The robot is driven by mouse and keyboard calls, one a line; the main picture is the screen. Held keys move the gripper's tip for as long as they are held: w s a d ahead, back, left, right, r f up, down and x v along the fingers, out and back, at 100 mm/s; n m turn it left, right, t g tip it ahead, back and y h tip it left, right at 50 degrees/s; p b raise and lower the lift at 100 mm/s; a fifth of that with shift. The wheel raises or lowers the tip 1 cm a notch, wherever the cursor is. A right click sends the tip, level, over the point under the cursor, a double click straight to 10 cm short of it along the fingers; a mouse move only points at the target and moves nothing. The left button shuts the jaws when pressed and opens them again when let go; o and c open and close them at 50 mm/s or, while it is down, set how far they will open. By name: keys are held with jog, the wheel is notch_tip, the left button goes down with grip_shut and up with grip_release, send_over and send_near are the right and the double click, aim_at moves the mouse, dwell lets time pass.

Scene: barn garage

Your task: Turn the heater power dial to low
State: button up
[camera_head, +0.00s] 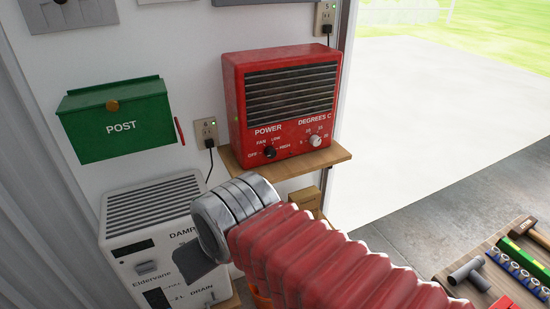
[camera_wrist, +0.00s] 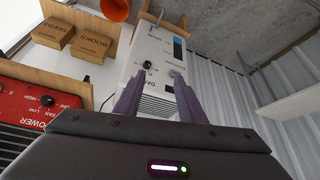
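The red heater (camera_head: 290,100) stands on a wooden shelf against the wall. Its black power dial (camera_head: 269,152) is at the lower left of its front, among the labels OFF, FAN, LOW and HIGH. I cannot make out which label it points to. In the wrist view, the dial (camera_wrist: 47,100) is at the left, upside down, apart from my fingers. My gripper (camera_wrist: 158,82) is open and empty, its two purple fingers spread in front of the white damp-drain machine (camera_wrist: 152,72). In the head view my wrist hides most of the gripper, below and left of the heater.
A white temperature dial (camera_head: 315,141) sits right of the power dial. The white machine (camera_head: 150,205) stands below the green post box (camera_head: 120,120). An outlet with a plug (camera_head: 207,132) is left of the heater. Boxes (camera_wrist: 90,47) stand between heater and machine in the wrist view.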

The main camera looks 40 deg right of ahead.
jog(key=shift+o, duration=0.7)
jog(key=shift+w+d, duration=0.25)
jog(key=shift+d, duration=0.05)
jog(key=shift+o, duration=0.4)
jog(key=w+d+t+h, duration=0.2)
jog(key=w+d, duration=0.7)
jog(key=d, duration=0.1)
jog(key=shift+f+n+h, duration=0.3)
jog(key=shift+f+h, duration=0.05)
jog(key=shift+h, duration=0.05)
jog(key=n+t+h, duration=0.2)
jog(key=n+t, duration=0.4)
send_near(273, 155)
jog(key=a, duration=0.4)
jog(key=s+d+f+n+t+y, duration=0.1)
jog(key=s+d+f+n+t, duration=0.1)
jog(key=s, duration=0.4)
jog(key=shift+d+f+n+t, duration=0.3)
jog(key=shift+d+f+t, duration=0.3)
jog(key=shift+d+t, duration=0.5)
jog(key=x, duration=1.3)
jog(key=shift+w+f, duration=0.1)
jog(key=shift+w, duration=0.25)
